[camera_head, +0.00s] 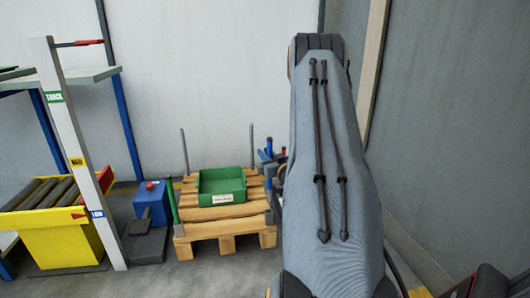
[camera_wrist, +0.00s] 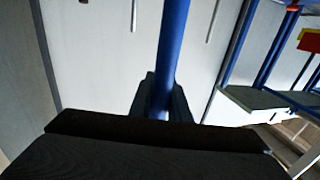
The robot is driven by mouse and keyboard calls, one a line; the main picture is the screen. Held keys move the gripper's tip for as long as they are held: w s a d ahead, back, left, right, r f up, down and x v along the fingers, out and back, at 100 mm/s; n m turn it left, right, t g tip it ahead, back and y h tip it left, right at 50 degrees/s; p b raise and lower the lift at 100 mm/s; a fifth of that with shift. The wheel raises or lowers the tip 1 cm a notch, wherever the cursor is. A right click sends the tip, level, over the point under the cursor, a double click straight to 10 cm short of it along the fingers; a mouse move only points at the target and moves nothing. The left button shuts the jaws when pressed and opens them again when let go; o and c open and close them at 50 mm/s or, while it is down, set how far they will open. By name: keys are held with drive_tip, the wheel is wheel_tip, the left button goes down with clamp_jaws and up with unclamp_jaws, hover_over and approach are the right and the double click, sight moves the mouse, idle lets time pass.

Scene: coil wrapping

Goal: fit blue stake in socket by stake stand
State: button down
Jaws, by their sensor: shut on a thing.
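The blue stake (camera_wrist: 172,45) runs up through the wrist view from between the dark fingers of my gripper (camera_wrist: 161,98), which is shut on it. The stake's lower end is hidden by the gripper body. In the head view my own arm hides most of the area right of the wooden pallet (camera_head: 222,226). Small blue and red upright parts (camera_head: 269,148) show at the arm's left edge; I cannot tell whether they are the stake stand or the held stake. Grey stakes stand at the pallet's back left (camera_head: 184,150) and back right (camera_head: 252,146), and a green stake (camera_head: 172,200) at its front left.
A green tray (camera_head: 222,199) sits on the pallet. Left of it are a blue box (camera_head: 153,203), a white post (camera_head: 77,160) and a yellow roller conveyor (camera_head: 60,240). Walls close off the back and right. Open floor lies in front of the pallet.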

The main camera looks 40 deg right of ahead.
wheel_tip(320, 180, down, 4)
drive_tip(key=shift+r+b, duration=0.1)
drive_tip(key=shift+b, duration=0.65)
drive_tip(key=shift+p, duration=0.85)
idle(1.3)
wheel_tip(320, 180, down, 8)
drive_tip(key=b, duration=0.3)
idle(3.1)
drive_tip(key=c, duration=1.6)
unclamp_jaws()
drive_tip(key=shift+s, duration=0.15)
drive_tip(key=p+v, duration=0.3)
drive_tip(key=v, duration=0.4)
drive_tip(key=shift+s+a, duration=0.15)
drive_tip(key=shift+s, duration=0.15)
